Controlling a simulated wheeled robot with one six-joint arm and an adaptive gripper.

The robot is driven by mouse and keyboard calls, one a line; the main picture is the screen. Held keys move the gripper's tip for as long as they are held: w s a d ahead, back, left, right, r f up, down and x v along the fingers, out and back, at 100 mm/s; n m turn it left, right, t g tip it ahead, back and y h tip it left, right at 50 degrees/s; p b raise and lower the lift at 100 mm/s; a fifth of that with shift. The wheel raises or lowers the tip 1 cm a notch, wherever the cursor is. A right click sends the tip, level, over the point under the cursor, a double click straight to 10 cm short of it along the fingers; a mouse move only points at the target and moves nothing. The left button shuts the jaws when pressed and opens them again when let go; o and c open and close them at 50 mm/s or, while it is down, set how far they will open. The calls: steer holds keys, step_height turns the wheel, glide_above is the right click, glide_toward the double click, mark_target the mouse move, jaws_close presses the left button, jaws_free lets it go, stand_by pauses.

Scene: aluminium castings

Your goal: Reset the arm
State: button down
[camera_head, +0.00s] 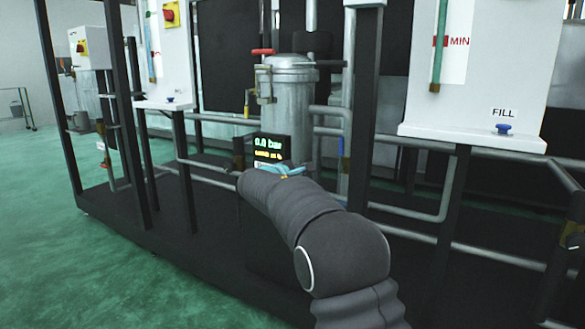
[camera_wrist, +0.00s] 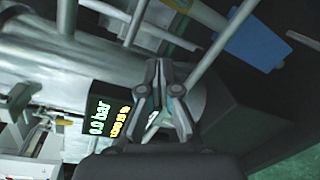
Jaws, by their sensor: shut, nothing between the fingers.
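A small display (camera_head: 271,150) reading 0.0 bar stands just beyond the arm's end in the head view. The same display shows tilted, left of the fingers, in the wrist view (camera_wrist: 108,119). I cannot tell whether the gripper touches anything.
A grey metal cylinder (camera_head: 287,95) with a red-handled valve (camera_head: 262,52) stands behind the display. Pipes and dark posts surround the arm. A white tank marked MIN and FILL (camera_head: 478,85) is at the right. Green floor (camera_head: 60,240) is clear at the left.

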steer(key=s+d+f+m+g+y, duration=0.1)
steer(key=s+f+m+g, duration=0.2)
steer(key=f, duration=0.5)
steer(key=s+d+f+m+g+y+p, duration=0.1)
steer(key=s+d+f+m+g, duration=0.1)
steer(key=s, duration=0.6)
steer(key=s+d+f+m+g+y+p, duration=0.1)
steer(key=s+d+f+m+g+y, duration=0.15)
steer(key=s, duration=0.65)
steer(key=s+d+r+m+g+y+p, duration=0.15)
steer(key=s+m, duration=0.25)
steer(key=s, duration=1)
steer(key=s+d+m+g+y+p, duration=0.1)
steer(key=s+d+m+y+p, duration=0.2)
steer(key=s, duration=1.2)
steer(key=s+r+m+t+p, duration=0.1)
steer(key=s+r+m+t, duration=0.1)
steer(key=s+r, duration=0.3)
steer(key=shift+s+d+r+y+p, duration=0.2)
steer(key=shift+d+r+y+p, duration=0.1)
steer(key=shift+d+r+p, duration=0.1)
